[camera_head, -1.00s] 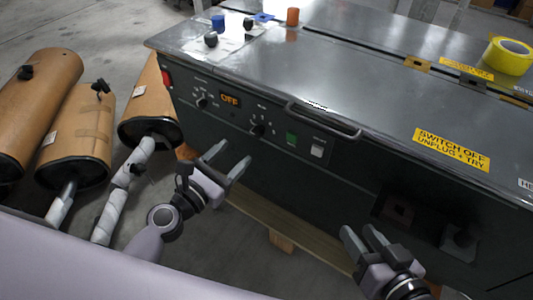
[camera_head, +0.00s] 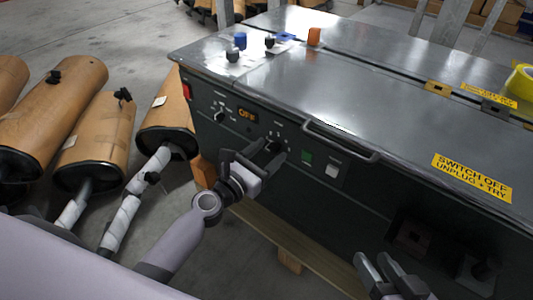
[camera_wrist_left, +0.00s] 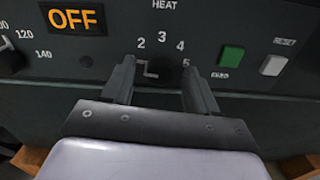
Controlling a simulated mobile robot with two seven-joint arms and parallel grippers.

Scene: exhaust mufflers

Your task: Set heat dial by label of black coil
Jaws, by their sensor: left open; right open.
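The heat dial (camera_wrist_left: 160,72), a dark knob, sits on the dark front panel under the word HEAT, with digits 2 to 5 showing around it. It also shows in the head view (camera_head: 273,146). My left gripper (camera_head: 252,158) is open, and in the left wrist view its fingers (camera_wrist_left: 158,76) stand on either side of the dial; contact cannot be told. Small black items (camera_head: 232,55) stand on the cabinet top beside a blue one (camera_head: 240,40) and an orange one (camera_head: 314,37); which is the coil, and its label, cannot be read. My right gripper (camera_head: 377,260) is open and empty, low at the front.
An orange OFF display (camera_wrist_left: 74,18), another dial (camera_head: 219,115), a green button (camera_wrist_left: 231,57) and a white RESET switch (camera_wrist_left: 273,65) are near the heat dial. A handle (camera_head: 340,140) juts from the cabinet edge. Brown mufflers (camera_head: 95,140) lie at left.

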